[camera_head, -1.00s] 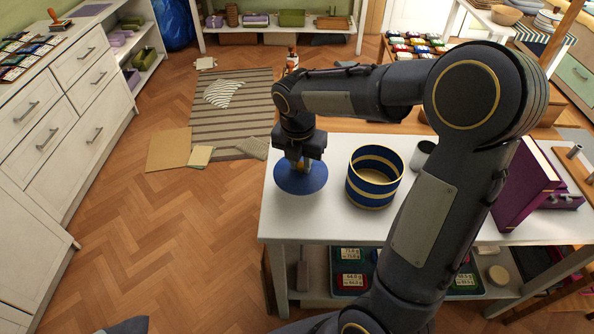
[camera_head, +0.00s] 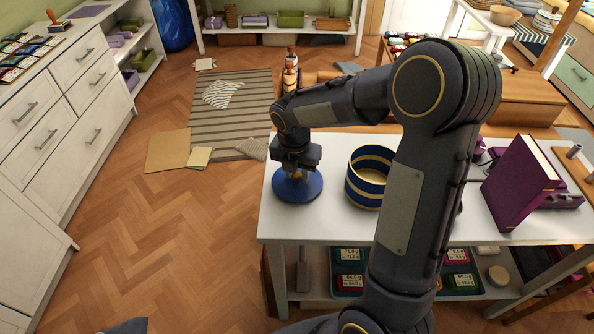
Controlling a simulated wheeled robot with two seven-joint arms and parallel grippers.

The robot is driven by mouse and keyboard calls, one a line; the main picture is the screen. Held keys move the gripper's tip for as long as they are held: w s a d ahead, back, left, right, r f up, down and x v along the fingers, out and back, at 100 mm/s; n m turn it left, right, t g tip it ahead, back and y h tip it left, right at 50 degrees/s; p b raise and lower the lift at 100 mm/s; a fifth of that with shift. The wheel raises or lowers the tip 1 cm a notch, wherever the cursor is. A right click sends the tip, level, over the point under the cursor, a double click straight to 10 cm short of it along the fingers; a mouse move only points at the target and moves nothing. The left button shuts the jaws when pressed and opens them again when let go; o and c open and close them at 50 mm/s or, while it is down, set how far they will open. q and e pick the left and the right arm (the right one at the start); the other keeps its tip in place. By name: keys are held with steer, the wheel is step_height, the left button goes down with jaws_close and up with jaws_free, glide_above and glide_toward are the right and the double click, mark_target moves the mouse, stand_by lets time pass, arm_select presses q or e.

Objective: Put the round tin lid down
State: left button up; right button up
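The round blue tin lid (camera_head: 298,190) is at the left end of the white table, flat side down. My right gripper (camera_head: 297,174) points down over the lid's middle, its fingers around the small yellowish knob. The fingertips are partly hidden, and I cannot tell whether the lid touches the table top. The open round tin (camera_head: 368,180), blue with cream and gold bands, stands to the right of the lid, apart from it. My forearm covers the tin's right side. My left gripper is not in view.
The white table (camera_head: 300,226) has bare room in front of the lid and tin. A purple book or binder (camera_head: 520,185) stands at the right. A shelf below holds a tray (camera_head: 348,280) of small items. A striped rug (camera_head: 232,115) lies on the floor behind.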

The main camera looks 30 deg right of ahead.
mark_target(295, 185)
steer(key=shift+o, duration=1)
steer(key=shift+r, duration=0.25)
step_height(295, 185, up, 10)
steer(key=a+r+p, duration=0.1)
steer(key=s+a+m+t+y, duration=0.2)
steer(key=s+a+m, duration=0.1)
steer(key=s+m, duration=0.8)
steer(key=s+a+m+t+y, duration=0.2)
steer(key=s+a+m, duration=0.1)
steer(key=s+m, duration=0.8)
steer(key=m, duration=0.5)
steer(key=shift+f+t+y, duration=0.2)
steer(key=shift+t+y, duration=0.2)
